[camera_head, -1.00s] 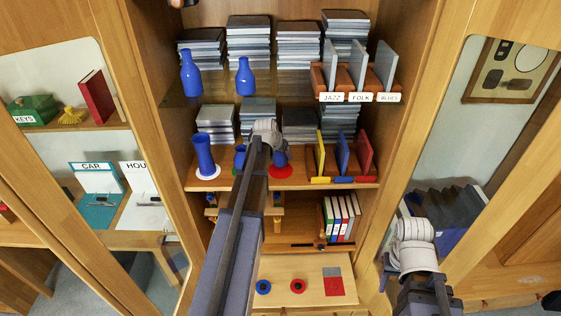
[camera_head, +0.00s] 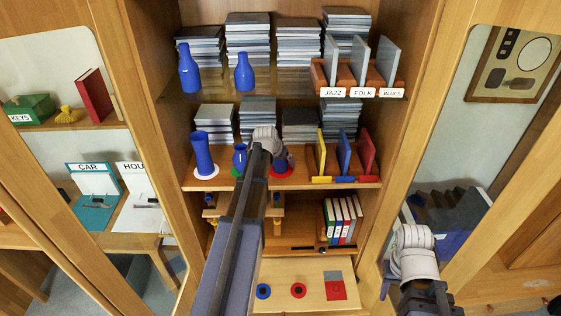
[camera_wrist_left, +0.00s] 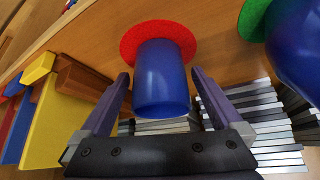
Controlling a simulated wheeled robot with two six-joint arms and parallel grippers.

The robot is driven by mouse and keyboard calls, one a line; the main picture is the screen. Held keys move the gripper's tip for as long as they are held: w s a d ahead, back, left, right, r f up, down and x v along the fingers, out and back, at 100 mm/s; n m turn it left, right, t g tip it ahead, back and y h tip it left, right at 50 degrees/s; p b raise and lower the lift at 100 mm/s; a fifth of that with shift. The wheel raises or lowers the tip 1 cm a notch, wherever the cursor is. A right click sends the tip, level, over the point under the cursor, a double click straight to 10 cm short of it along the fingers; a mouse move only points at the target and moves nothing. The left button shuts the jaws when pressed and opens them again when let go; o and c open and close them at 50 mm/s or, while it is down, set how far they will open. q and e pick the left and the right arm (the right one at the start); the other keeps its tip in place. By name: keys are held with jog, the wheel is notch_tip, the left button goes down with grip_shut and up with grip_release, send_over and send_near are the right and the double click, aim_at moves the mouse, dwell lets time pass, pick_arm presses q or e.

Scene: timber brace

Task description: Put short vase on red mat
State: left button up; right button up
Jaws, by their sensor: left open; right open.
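The short vase, a plain blue cylinder (camera_wrist_left: 162,85), stands on the round red mat (camera_wrist_left: 150,35) in the left wrist view. My left gripper (camera_wrist_left: 160,76) is open, with one finger on each side of the vase. Small gaps show between the vase and the fingers. In the head view, my left gripper (camera_head: 281,157) largely hides the vase, and the red mat (camera_head: 281,174) shows below it on the middle shelf. My right gripper (camera_head: 387,278) is low at the right, away from the shelves, its fingers hard to make out.
A blue vase (camera_head: 240,158) on a green mat stands just left. A taller blue vase (camera_head: 202,152) stands on a white mat farther left. Yellow, blue and red dividers (camera_head: 345,155) are to the right. Stacked cases (camera_head: 300,124) stand behind.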

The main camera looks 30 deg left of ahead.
pick_arm(q)
jog(key=shift+r, duration=0.1)
jog(key=shift+r, duration=0.15)
jog(key=a+p+v, duration=0.1)
jog(key=p+v, duration=0.9)
jog(key=v, duration=0.2)
jog(key=shift+d, duration=0.45)
jog(key=s+d+f+m+g+h, duration=0.1)
jog(key=s+d+g, duration=0.15)
jog(key=d, duration=0.85)
jog(key=s+d+f+m+g+h, duration=0.15)
jog(key=s+d, duration=0.25)
jog(key=d, duration=0.7)
jog(key=s+d+f+m+g+y, duration=0.1)
jog(key=s+d+m+g+y, duration=0.1)
jog(key=s+d, duration=1.2)
jog(key=shift+s+m+g+y, duration=0.3)
jog(key=shift+m+g+y, duration=0.05)
jog(key=shift+m+g, duration=0.15)
